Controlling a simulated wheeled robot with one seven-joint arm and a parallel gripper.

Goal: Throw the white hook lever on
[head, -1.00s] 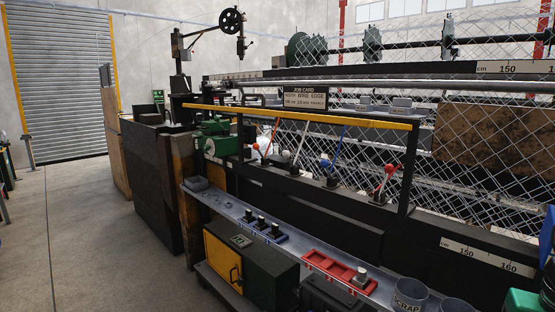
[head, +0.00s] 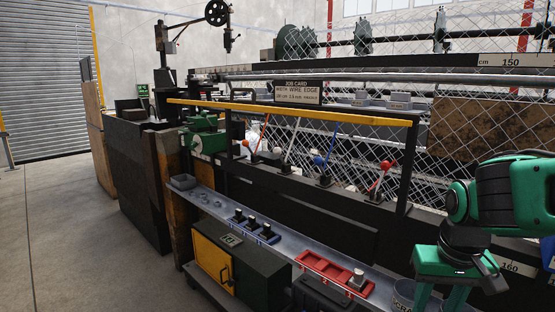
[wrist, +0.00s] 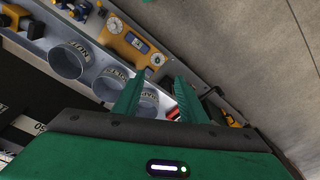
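The white hook lever (head: 292,140) stands in the lever row behind the yellow rail in the head view, between the orange lever (head: 258,140) and the blue lever (head: 329,145). Its rod leans up to the right; its base is partly hard to make out. My gripper (head: 440,297) is at the lower right, pointing down by the grey cans, well apart from the lever. In the wrist view my gripper (wrist: 156,80) shows two green fingers spread apart with nothing held between them. The white lever is not seen in the wrist view.
The yellow rail (head: 300,113) and black posts frame the levers. A red lever (head: 380,180) stands nearer my arm. The shelf holds a red tray (head: 325,268) and a blue tray (head: 252,229). Cans (wrist: 66,61) and a yellow dial device (wrist: 135,40) lie below my gripper.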

